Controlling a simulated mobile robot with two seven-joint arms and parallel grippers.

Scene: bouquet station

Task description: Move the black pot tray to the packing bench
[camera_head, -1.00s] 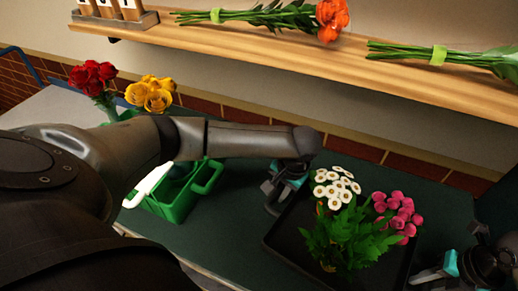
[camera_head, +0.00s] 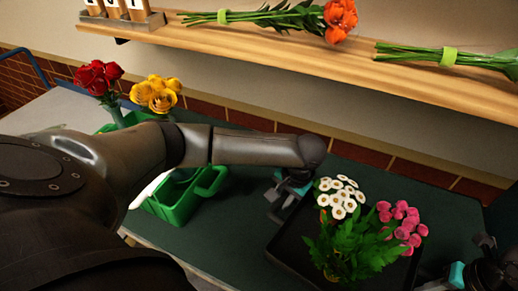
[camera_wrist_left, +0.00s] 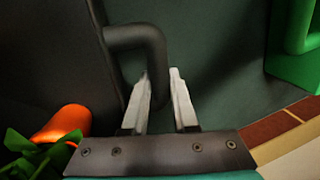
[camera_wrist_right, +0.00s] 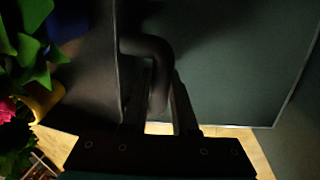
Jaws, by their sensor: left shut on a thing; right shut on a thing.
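The black pot tray (camera_head: 290,243) sits on the dark green bench top and carries potted flowers. My left gripper (camera_head: 277,198) is at its left side. In the left wrist view the left fingers (camera_wrist_left: 160,85) are shut on the tray's curved black handle (camera_wrist_left: 138,32). My right gripper (camera_head: 452,276) is at the tray's right side, at the picture's lower edge. In the right wrist view its dark fingers (camera_wrist_right: 160,85) are shut on the other handle (camera_wrist_right: 150,45). Flowers and my wrists hide parts of the tray in the head view.
White flowers (camera_head: 342,196) and pink flowers (camera_head: 403,226) rise from the tray. A green basket (camera_head: 178,208) stands to the left, with red roses (camera_head: 98,78) and yellow flowers (camera_head: 155,94) behind it. A wooden shelf (camera_head: 290,62) with cut bouquets runs above the back of the bench.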

